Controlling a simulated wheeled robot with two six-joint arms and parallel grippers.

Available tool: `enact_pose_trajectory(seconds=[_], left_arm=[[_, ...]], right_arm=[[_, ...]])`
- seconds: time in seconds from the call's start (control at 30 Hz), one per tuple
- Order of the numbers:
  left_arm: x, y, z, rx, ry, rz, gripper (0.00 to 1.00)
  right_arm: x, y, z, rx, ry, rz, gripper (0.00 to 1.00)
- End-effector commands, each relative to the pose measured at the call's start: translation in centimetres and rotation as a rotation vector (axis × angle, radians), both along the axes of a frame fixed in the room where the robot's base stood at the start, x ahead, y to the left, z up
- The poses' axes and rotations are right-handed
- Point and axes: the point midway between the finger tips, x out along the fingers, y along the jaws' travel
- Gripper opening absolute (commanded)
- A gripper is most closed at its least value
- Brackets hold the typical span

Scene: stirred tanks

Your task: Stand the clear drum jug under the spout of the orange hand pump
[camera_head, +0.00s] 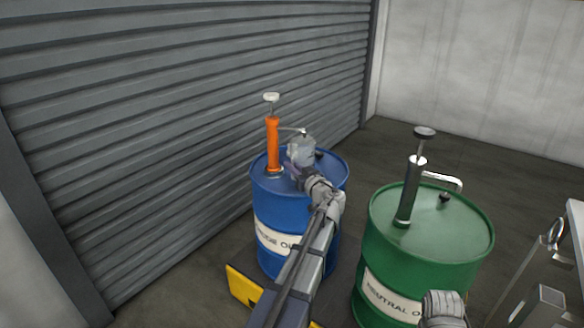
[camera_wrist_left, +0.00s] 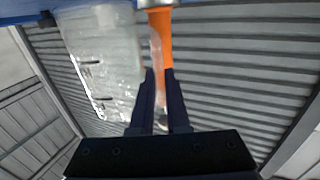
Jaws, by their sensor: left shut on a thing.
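The clear drum jug (camera_head: 302,150) is over the top of the blue drum (camera_head: 285,212), just right of the orange hand pump (camera_head: 272,146). The pump's spout (camera_head: 292,129) reaches right, and its end appears above the jug. My left gripper (camera_head: 291,166) is shut on the jug, whose clear body (camera_wrist_left: 105,60) fills the upper left of the left wrist view. There the fingers (camera_wrist_left: 158,78) close on its handle side, with the orange pump (camera_wrist_left: 164,45) behind. My arm hides the jug's base, so I cannot tell whether it touches the drum top.
A green drum (camera_head: 440,235) with a grey pump (camera_head: 410,190) stands to the right. A yellow object (camera_head: 243,287) lies low by the blue drum. A ribbed shutter (camera_head: 170,120) rises behind on the left. A metal frame (camera_head: 535,275) stands at the right edge.

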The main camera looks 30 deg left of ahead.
Motion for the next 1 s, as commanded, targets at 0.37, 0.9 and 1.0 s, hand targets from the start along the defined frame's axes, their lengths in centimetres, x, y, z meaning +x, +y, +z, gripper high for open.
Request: enact_pose_trajectory(seconds=[0.37,0.9,1.0], left_arm=[[0.0,0.0,-0.3,0.0,0.0,0.0,0.0],[0.0,0.0,-1.1,0.0,0.0,0.0,0.0],[0.0,0.0,-1.3,0.0,0.0,0.0,0.0]], right_arm=[[0.0,0.0,-0.3,0.0,0.0,0.0,0.85],[0.0,0.0,-1.1,0.0,0.0,0.0,0.85],[0.0,0.0,-1.3,0.0,0.0,0.0,0.85]])
